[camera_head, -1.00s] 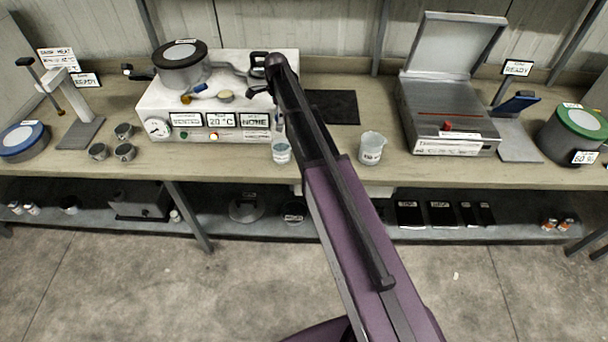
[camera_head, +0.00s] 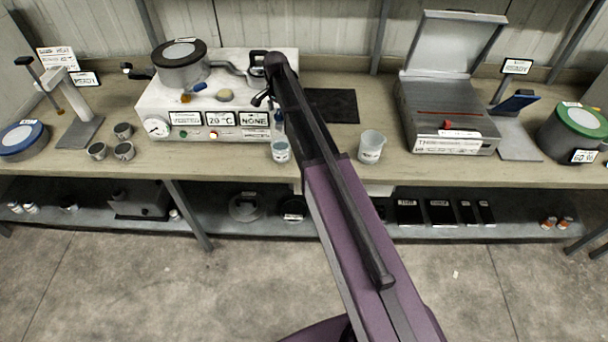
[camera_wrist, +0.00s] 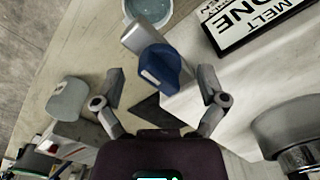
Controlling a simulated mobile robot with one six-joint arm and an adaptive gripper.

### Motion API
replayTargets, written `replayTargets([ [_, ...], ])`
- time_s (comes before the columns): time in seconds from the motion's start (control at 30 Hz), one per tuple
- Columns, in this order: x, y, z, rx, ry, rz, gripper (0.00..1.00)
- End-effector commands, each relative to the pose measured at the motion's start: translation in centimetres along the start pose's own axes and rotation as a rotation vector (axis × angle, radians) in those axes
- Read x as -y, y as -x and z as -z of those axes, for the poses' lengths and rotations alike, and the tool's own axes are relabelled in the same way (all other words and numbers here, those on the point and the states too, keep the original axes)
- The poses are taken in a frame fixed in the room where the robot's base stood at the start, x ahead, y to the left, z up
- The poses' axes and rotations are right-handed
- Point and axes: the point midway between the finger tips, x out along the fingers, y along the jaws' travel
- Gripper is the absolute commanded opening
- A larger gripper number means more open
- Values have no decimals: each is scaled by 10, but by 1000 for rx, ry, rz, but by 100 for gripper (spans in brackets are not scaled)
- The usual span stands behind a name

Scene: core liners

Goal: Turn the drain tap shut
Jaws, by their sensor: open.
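The drain tap's blue handle (camera_head: 278,117) shows at the right front of the white melting unit (camera_head: 160,95), partly beside my dark arm. In the wrist view the blue handle (camera_wrist: 165,70) sits between my spread fingers, with a grey tap body (camera_wrist: 143,33) beyond it. My gripper (camera_wrist: 161,76) is open around the handle, with gaps on both sides. In the head view my gripper (camera_head: 265,98) is small, dark and partly hidden by the wrist. A beaker (camera_head: 280,151) with pale blue content stands below the tap; its rim (camera_wrist: 150,10) shows at the wrist view's top.
Another beaker (camera_head: 371,147) stands to the right on the bench, and several small metal cups (camera_head: 124,150) stand left. A grey lidded box (camera_head: 445,110) and a green-topped drum (camera_head: 575,130) stand farther right.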

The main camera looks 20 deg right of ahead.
Motion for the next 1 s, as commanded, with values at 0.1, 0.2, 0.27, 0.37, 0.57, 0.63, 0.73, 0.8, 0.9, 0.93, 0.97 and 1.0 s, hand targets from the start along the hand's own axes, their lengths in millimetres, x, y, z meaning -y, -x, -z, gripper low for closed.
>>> replayTargets([
  [0.1, 0, 0, 0, 0, 75, 0, 91],
  [0.2, 0, 0, 0, 0, 141, 0, 91],
  [0.27, 0, 0, 0, 0, 180, 0, 91],
  [0.37, 0, 0, 0, 0, 245, 0, 91],
  [0.57, 0, 0, 0, 0, 376, 0, 91],
  [0.63, 0, 0, 0, 0, 421, 0, 91],
  [0.73, 0, 0, 0, 0, 487, 0, 91],
  [0.8, 0, 0, 0, 0, 532, 0, 91],
  [0.9, 0, 0, 0, 0, 597, 0, 91],
  [0.93, 0, 0, 0, 0, 617, 0, 91],
  [0.97, 0, 0, 0, 0, 636, 0, 91],
  [1.0, 0, 0, 0, 0, 662, 0, 91],
])
